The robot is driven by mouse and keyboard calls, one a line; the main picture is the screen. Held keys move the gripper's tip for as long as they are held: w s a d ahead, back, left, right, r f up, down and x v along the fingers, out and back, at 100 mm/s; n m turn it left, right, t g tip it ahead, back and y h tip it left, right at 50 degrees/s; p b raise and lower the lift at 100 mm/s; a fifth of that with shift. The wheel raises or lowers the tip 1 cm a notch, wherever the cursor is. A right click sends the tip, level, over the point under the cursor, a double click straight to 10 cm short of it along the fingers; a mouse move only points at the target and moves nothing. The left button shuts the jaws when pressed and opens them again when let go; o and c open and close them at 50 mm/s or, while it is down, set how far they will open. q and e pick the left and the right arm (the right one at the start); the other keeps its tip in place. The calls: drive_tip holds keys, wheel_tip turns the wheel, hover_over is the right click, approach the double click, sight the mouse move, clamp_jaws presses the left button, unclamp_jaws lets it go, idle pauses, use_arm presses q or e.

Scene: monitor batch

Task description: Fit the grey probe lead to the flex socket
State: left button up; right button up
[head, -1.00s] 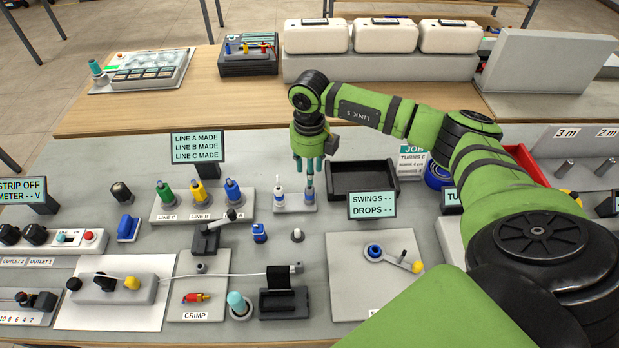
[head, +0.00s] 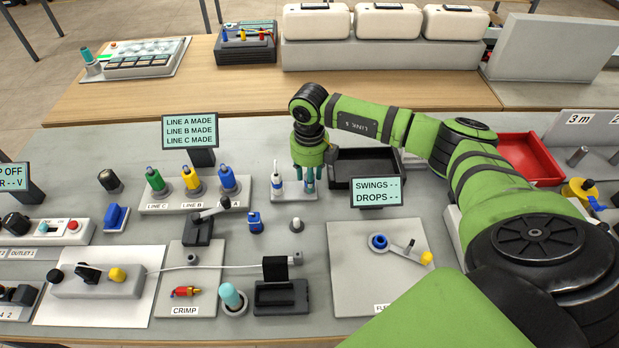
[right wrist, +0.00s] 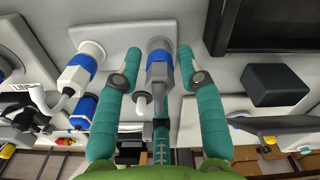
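The grey probe lead (right wrist: 159,70), a grey plug with a blue band, stands in a light grey holder (right wrist: 115,40) in the right wrist view. My right gripper (right wrist: 158,78) is open, with one teal finger on each side of the plug and a small gap to each. In the head view the right gripper (head: 308,186) is low over the holder and mostly hides the lead. A white lead (head: 277,180) with a blue band stands just left of it. The flex socket (head: 379,242) is a blue ring on a grey panel to the front right. My left gripper is not in view.
A black tray (head: 363,166) lies right behind the gripper. The SWINGS/DROPS display (head: 376,192) stands between the holder and the flex panel (head: 350,285). A small yellow-tipped lever (head: 426,258) sits beside the socket. A blue connector (head: 254,222) stands in front of the holder.

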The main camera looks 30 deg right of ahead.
clamp_jaws()
drive_tip(key=shift+r, duration=0.1)
drive_tip(key=shift+r+p, duration=1.8)
drive_tip(key=shift+r, duration=0.65)
